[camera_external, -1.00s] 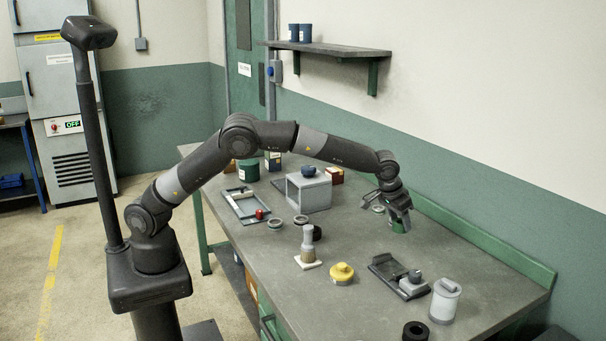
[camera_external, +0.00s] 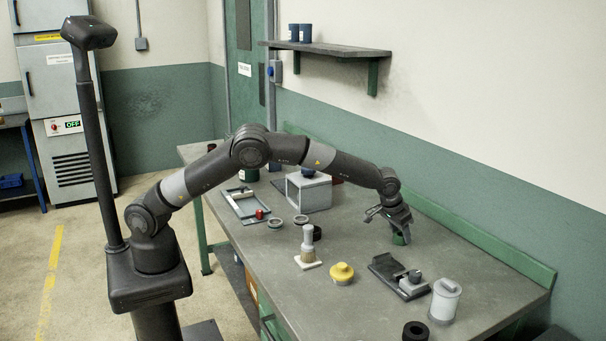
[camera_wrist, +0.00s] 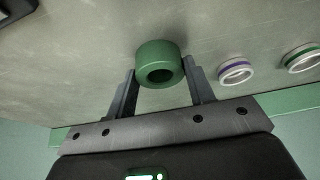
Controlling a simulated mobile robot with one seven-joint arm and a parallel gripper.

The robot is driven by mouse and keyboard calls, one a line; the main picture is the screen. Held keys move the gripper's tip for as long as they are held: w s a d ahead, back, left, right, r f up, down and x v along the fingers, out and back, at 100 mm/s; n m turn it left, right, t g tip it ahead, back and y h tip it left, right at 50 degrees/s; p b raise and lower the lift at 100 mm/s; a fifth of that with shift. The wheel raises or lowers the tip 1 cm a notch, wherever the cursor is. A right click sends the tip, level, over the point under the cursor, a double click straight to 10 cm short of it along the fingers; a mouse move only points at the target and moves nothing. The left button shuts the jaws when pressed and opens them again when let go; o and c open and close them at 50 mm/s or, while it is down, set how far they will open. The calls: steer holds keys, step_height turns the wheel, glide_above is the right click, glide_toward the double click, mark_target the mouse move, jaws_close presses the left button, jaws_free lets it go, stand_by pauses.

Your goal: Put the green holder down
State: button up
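The green holder (camera_external: 400,239) is a short green cylinder under my gripper (camera_external: 396,226), over the right back part of the bench. In the wrist view the green holder (camera_wrist: 157,58) sits between the two fingertips of my gripper (camera_wrist: 158,76), with a finger against each side and its round hole facing the camera. My gripper is shut on it. The holder is at or just above the bench top; I cannot tell whether it touches.
A purple-banded ring (camera_wrist: 237,72) and a green-banded ring (camera_wrist: 302,58) lie right of the holder in the wrist view. A dark grey fixture (camera_external: 397,275), a yellow knob (camera_external: 342,273) and a white canister (camera_external: 445,300) stand nearer the front. Bare bench surrounds the holder.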

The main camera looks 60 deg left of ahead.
steer(key=o, duration=0.4)
steer(key=shift+o, duration=0.2)
steer(key=shift+r, duration=0.1)
steer(key=v, duration=1.1)
steer(key=s+a+r+h, duration=0.1)
steer(key=s+a+r, duration=0.65)
steer(key=a, duration=0.35)
steer(key=s+a+r, duration=0.7)
steer(key=s+a, duration=0.1)
steer(key=a, duration=0.3)
steer(key=s+a+f, duration=0.1)
steer(key=s+a, duration=0.2)
steer(key=s, duration=0.6)
steer(key=s+a+f, duration=0.2)
steer(key=s+a, duration=0.2)
steer(key=s, duration=0.6)
steer(key=s+a+f+t+y, duration=0.1)
steer(key=s+a, duration=0.3)
steer(key=s, duration=0.5)
steer(key=shift+s+f, duration=0.3)
steer(key=shift+f, duration=0.1)
